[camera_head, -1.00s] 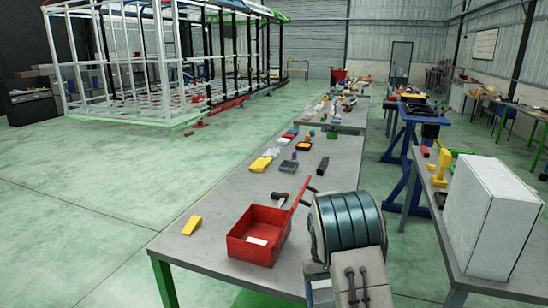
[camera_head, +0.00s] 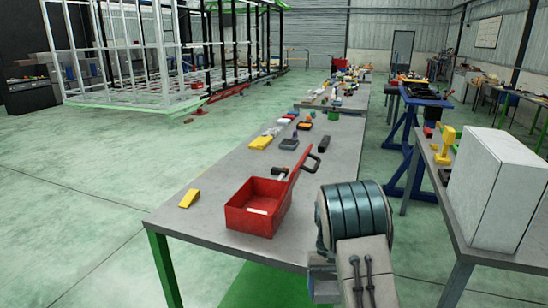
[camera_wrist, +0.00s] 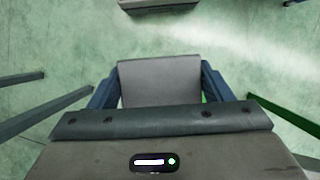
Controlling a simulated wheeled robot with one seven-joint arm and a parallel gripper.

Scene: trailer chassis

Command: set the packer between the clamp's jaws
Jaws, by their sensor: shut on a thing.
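My gripper (camera_wrist: 158,84) shows in the wrist view. Its two blue fingers are shut on a plain grey block (camera_wrist: 158,80), which looks like the packer, held between them above green floor. The block's near end is hidden behind the gripper's body. The head view shows part of my arm but not the gripper or the block. A red bar with a black handle (camera_head: 297,160), perhaps a clamp, slants up behind the red bin in the head view. A yellow upright tool (camera_head: 444,145) stands on the right bench. I cannot tell which is the clamp, and its jaws are not clear.
The grey bench (camera_head: 215,190) carries a red bin (camera_head: 240,219), a yellow wedge (camera_head: 188,198) and several small items. Open green floor (camera_head: 80,200) lies to the left.

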